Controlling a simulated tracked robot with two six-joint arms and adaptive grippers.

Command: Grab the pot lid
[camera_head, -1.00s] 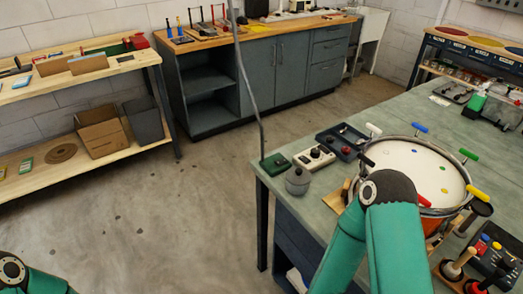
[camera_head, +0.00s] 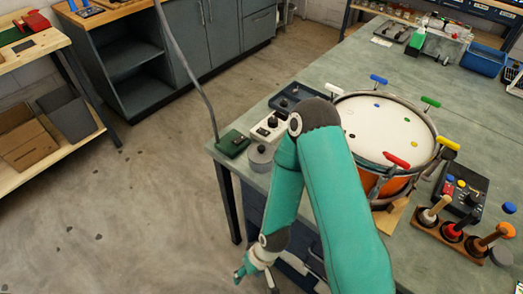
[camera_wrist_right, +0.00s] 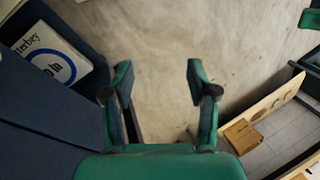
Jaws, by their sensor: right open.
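A small round grey pot with a knobbed lid (camera_head: 261,155) stands at the near left corner of the green bench in the head view. It is too small to see the seam between lid and pot clearly. My right gripper (camera_head: 257,281) hangs low over the floor, in front of the bench and below the pot, clear of it. In the wrist view the right gripper (camera_wrist_right: 158,72) is open, with only bare floor between its fingers. The pot does not show in the wrist view. My left gripper is not in view.
The bench edge (camera_head: 226,158) stands between the right gripper and the pot. A green box (camera_head: 233,143), a white device with a knob (camera_head: 268,128) and a drum (camera_head: 388,128) are near the pot.

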